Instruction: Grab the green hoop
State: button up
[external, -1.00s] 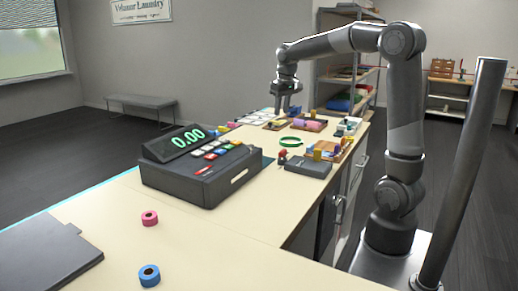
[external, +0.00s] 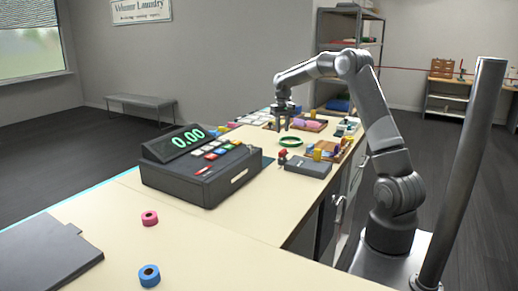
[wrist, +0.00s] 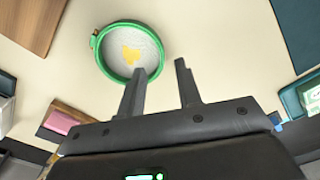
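The green hoop (external: 291,142) lies flat on the cream counter, to the right of the cash register. In the wrist view the green hoop (wrist: 98,58) is a round green ring around a pale grey surface with a yellow mark. It has a small clasp on its left side. My gripper (external: 284,128) is above the counter, just over the hoop in the external view. In the wrist view my gripper (wrist: 160,70) has its two fingers apart with nothing between them. The left fingertip overlaps the hoop's lower right rim in the picture; I cannot tell if they touch.
A dark cash register (external: 202,170) stands left of the hoop. A grey box (external: 308,168) and a tray of small items (external: 326,152) lie close in front and to the right.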

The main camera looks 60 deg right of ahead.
aim_at(282, 139)
jog(key=shift+w+f, duration=0.1)
jog(key=shift+f, duration=3.1)
jog(key=shift+c, duration=0.3)
grip_shut()
